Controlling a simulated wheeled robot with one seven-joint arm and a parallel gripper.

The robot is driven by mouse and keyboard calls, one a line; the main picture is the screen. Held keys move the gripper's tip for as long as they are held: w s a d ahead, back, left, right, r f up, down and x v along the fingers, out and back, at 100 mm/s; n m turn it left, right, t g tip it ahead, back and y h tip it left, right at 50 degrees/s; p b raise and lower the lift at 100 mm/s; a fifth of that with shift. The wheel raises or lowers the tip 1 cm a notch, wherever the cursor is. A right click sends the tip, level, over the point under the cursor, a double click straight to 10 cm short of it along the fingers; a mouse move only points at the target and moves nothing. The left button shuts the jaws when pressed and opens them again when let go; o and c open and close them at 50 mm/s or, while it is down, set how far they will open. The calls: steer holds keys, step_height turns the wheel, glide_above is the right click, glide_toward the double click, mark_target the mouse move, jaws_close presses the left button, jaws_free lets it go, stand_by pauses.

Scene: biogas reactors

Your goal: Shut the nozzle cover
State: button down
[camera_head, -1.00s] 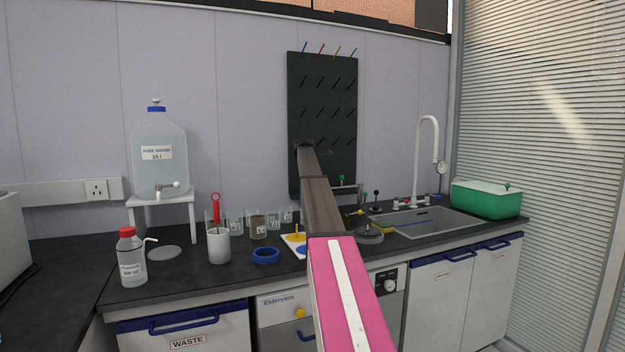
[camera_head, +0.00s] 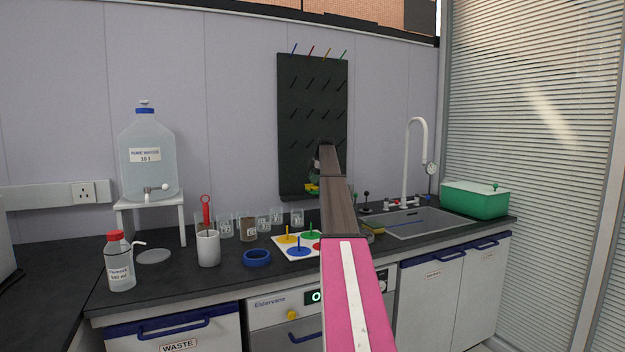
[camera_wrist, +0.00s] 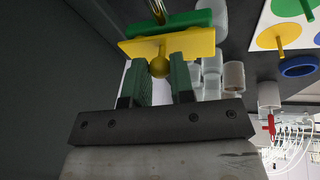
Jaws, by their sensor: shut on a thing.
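My gripper (camera_wrist: 165,75) has green fingers shut on a round yellow knob (camera_wrist: 160,67). The knob stands on a flat yellow plate (camera_wrist: 195,44), and a green bar (camera_wrist: 188,20) and a brass-coloured rod (camera_wrist: 157,8) show just beyond it. In the head view my gripper is small and partly hidden by my arm, in front of the black peg board's lower part, with the yellow plate (camera_head: 312,188) beside it. I cannot tell for certain whether this plate is the nozzle cover.
Beakers (camera_head: 248,229), a white cup (camera_head: 208,248), a blue ring (camera_head: 257,257) and a coloured peg mat (camera_head: 283,245) stand on the dark counter below. The black peg board (camera_head: 300,120) is on the wall. The sink (camera_head: 430,222) and a green-walled tub (camera_head: 475,203) are to the right.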

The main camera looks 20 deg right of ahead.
steer(key=shift+d+f, duration=0.1)
steer(key=shift+f, duration=0.05)
stand_by(0.4)
steer(key=c, duration=1)
jaws_free()
steer(key=v, duration=1)
steer(key=shift+d+r, duration=0.2)
steer(key=shift+r, duration=0.15)
